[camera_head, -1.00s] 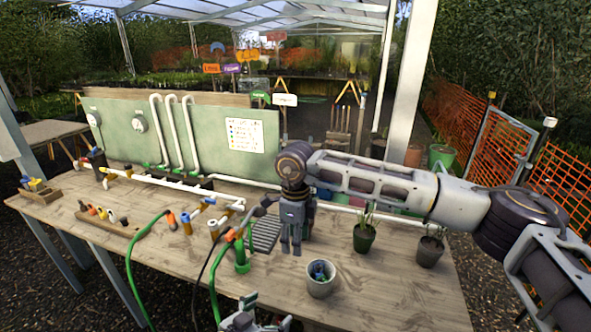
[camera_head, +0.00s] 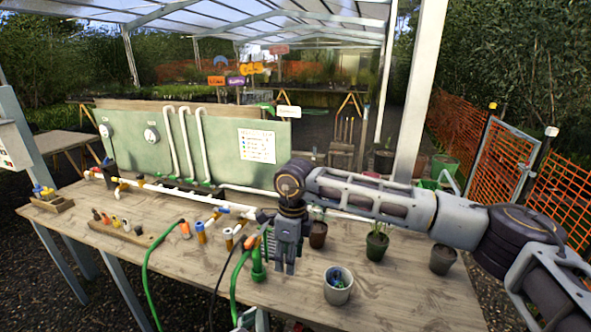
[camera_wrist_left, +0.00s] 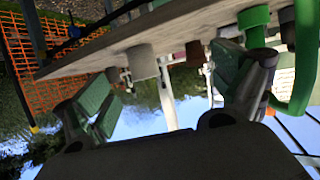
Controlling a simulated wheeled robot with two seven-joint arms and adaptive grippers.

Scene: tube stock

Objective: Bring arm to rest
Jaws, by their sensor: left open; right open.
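My right arm reaches in from the right over the bench in the head view. Its gripper (camera_head: 285,268) points down, open and empty, just right of the green upright fitting (camera_head: 258,266); I cannot tell whether it touches anything. My left gripper (camera_head: 252,318) shows only as a sliver at the bottom edge of the head view. In the left wrist view my left gripper (camera_wrist_left: 172,100) is open, its two fingers wide apart with nothing between them. That view looks upside down, with the bench across its top.
The wooden bench (camera_head: 400,300) carries a white pot (camera_head: 338,291) with blue things inside, dark plant pots (camera_head: 377,246), white pipework (camera_head: 160,188), a green hose (camera_head: 148,270) and a small tool rack (camera_head: 120,232). A green panel (camera_head: 220,152) stands behind. The bench's front right is clear.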

